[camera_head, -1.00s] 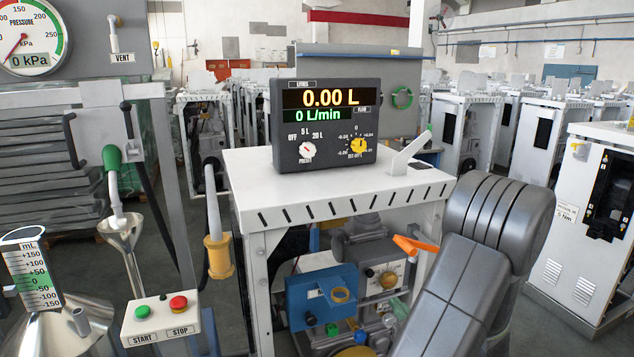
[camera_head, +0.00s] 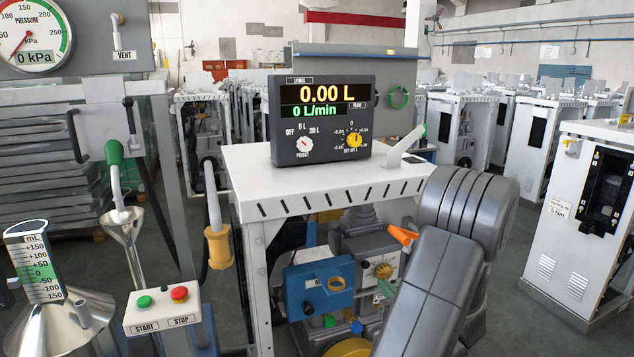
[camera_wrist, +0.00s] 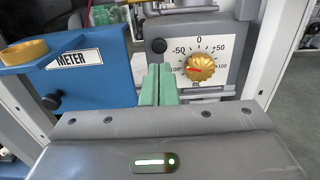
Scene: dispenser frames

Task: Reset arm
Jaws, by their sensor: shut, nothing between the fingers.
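My gripper (camera_wrist: 157,85) shows in the wrist view as two pale green fingers pressed together with nothing between them. They stand in front of the grey adjuster unit, just left of its yellow knob (camera_wrist: 200,68); I cannot tell whether they touch it. The knob's dial is marked around 0, and its red pointer is turned left. The blue meter block (camera_wrist: 95,60) is to the left of the fingers. In the head view my grey arm covers the right front of the dispenser cabinet (camera_head: 262,160) and hides most of the gripper.
The display unit (camera_head: 320,120) on the cabinet reads 0.00 L and 0 L/min. A green-handled nozzle (camera_head: 114,152) points into a funnel (camera_head: 122,222) at left. A start/stop box (camera_head: 163,312) is at lower left. An orange lever (camera_head: 402,235) is close beside my arm. Another cabinet (camera_head: 580,225) stands right.

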